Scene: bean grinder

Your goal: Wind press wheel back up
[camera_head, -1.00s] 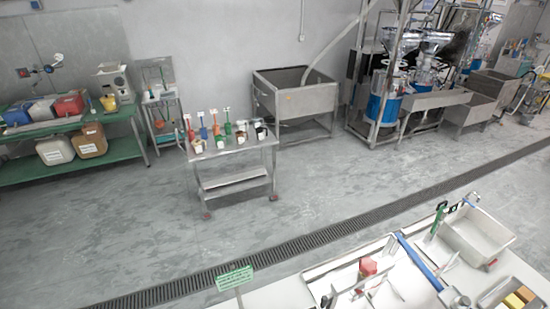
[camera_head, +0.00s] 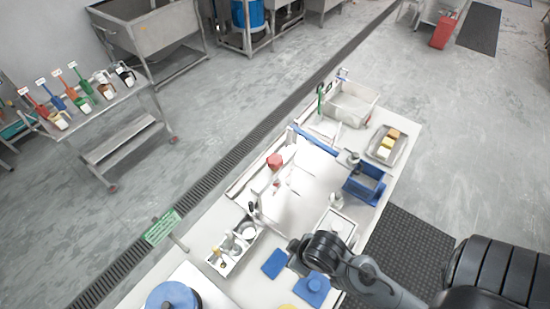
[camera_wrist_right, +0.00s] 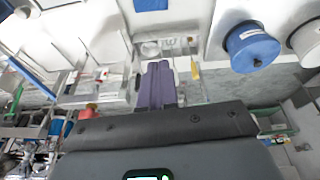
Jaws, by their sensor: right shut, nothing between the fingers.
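A blue frame-like fixture (camera_head: 364,184) with a grey metal post (camera_head: 353,160) stands on the right part of the white bench in the head view. It may be the press, but I cannot make out a wheel on it. My right arm comes in from the lower right. My right gripper (camera_head: 292,248) is small and dark there, over the bench near a blue pad (camera_head: 274,263) and apart from the blue fixture. In the right wrist view the purple fingers (camera_wrist_right: 158,88) are together with nothing between them. My left gripper is not in view.
A white compartment tray (camera_head: 232,262) with small items lies left of my right gripper. A blue round lid (camera_head: 172,296) is at the bottom. A red knob (camera_head: 274,161), a grey bin (camera_head: 352,104) and a tray of yellow blocks (camera_head: 398,149) are farther along the bench.

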